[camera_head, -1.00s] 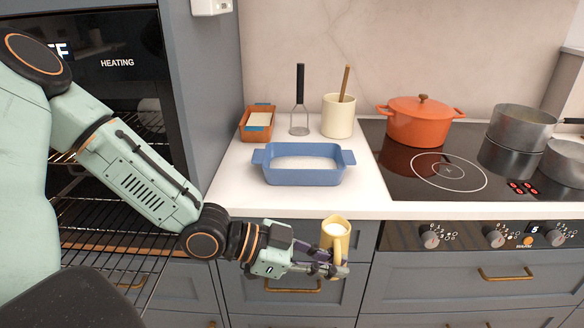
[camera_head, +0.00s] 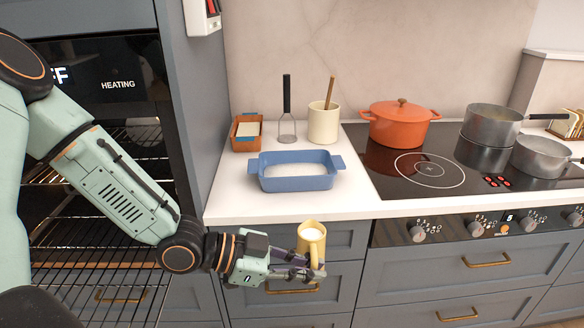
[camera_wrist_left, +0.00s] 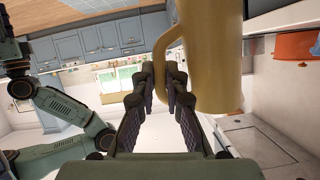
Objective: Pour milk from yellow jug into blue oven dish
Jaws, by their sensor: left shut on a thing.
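The yellow jug (camera_head: 312,237) is upright in the head view, with white milk showing at its top. My left gripper (camera_head: 312,272) is shut on the jug, in front of the drawers and below the counter's front edge. In the left wrist view the jug (camera_wrist_left: 214,55) fills the upper right, and its handle is by the fingers (camera_wrist_left: 162,85). The blue oven dish (camera_head: 296,182) sits on the white counter, behind and above the jug in the picture, apart from it. Its inside looks pale. My right gripper is not in the head view.
An orange pot (camera_head: 400,126) and steel pans (camera_head: 488,135) stand on the black hob (camera_head: 415,165). A cream utensil crock (camera_head: 323,122), a masher (camera_head: 287,118) and a small terracotta dish (camera_head: 246,133) are behind the blue dish. An open oven with racks (camera_head: 85,245) is at left.

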